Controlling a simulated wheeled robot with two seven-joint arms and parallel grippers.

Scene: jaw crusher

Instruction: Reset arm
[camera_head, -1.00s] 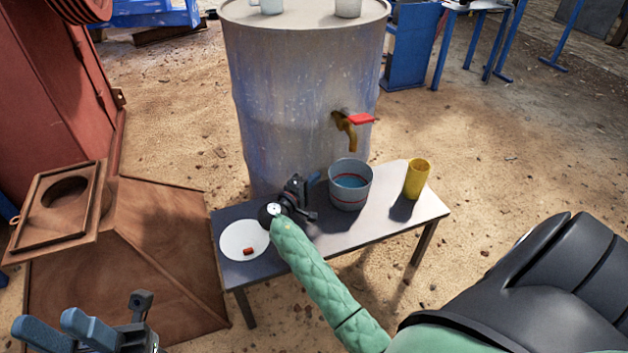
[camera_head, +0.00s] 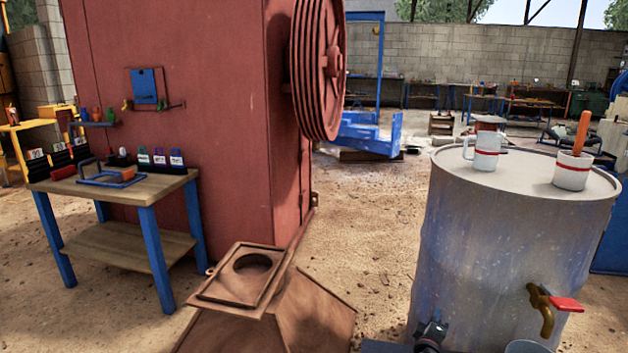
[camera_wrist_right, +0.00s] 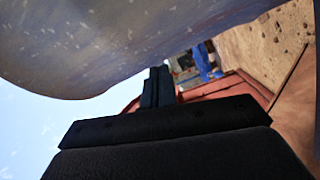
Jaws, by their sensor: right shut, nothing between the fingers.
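My right gripper (camera_head: 432,332) shows only in part at the bottom edge of the head view, in front of the lower part of the grey barrel (camera_head: 490,235). In the right wrist view its dark fingers (camera_wrist_right: 158,86) are together with nothing between them. The barrel's speckled side (camera_wrist_right: 150,35) fills the top of that wrist view, close to the fingers. Most of my right arm is outside the head view. My left gripper is not in view.
The barrel carries two mugs (camera_head: 482,152) (camera_head: 572,170) and a tap with a red handle (camera_head: 566,304). A bucket rim (camera_head: 526,347) shows below the tap. The red crusher (camera_head: 190,70), its brown hopper (camera_head: 310,310) and a tool table (camera_head: 115,190) stand left. Sandy ground lies between hopper and barrel.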

